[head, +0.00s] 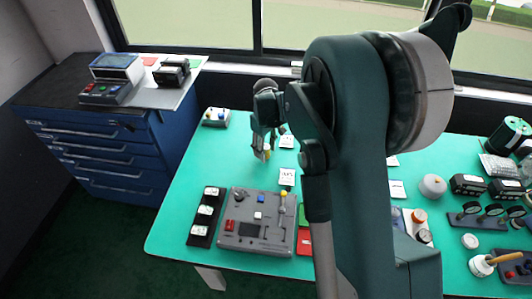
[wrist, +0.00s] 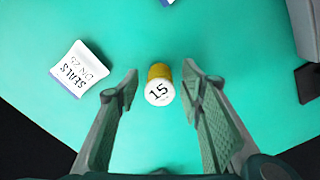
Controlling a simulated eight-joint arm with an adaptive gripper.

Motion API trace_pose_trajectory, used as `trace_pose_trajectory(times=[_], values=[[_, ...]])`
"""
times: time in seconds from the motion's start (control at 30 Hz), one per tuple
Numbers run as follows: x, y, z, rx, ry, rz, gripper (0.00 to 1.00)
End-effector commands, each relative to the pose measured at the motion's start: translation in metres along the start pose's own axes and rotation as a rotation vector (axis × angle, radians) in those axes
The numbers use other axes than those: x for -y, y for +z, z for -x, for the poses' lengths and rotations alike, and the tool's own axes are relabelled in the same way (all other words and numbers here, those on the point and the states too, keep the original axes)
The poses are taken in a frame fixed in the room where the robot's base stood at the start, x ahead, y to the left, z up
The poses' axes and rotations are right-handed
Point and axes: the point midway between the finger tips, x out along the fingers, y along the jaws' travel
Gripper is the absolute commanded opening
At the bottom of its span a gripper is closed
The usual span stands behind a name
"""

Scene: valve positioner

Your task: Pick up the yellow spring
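The yellow spring (wrist: 160,72) shows in the wrist view as a short yellow cylinder with a white end marked "15". It stands on the green table top, between the two fingers of my gripper (wrist: 161,78), with a visible gap on each side. My gripper is open and empty, pointing down over it. In the head view my gripper (head: 262,152) is over the left part of the table, and a bit of the yellow spring (head: 267,154) shows by the fingertips. How far the fingertips are above the table I cannot tell.
A white packet marked "SEALS DN 25" (wrist: 82,70) lies left of the fingers in the wrist view. In the head view, a grey control panel (head: 240,240) and a black strip with white gauges (head: 206,215) are nearer.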

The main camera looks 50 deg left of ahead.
Motion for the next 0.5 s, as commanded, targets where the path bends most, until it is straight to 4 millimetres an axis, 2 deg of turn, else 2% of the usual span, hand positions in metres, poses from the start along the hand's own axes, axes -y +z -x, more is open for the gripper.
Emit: trace_pose_trajectory(times=[0.13,0.5], values=[[0.0000,0.0000,-0.0089,0.000,0.000,0.000,0.38],[0.0001,0.0001,-0.0092,0.000,0.000,0.000,0.38]])
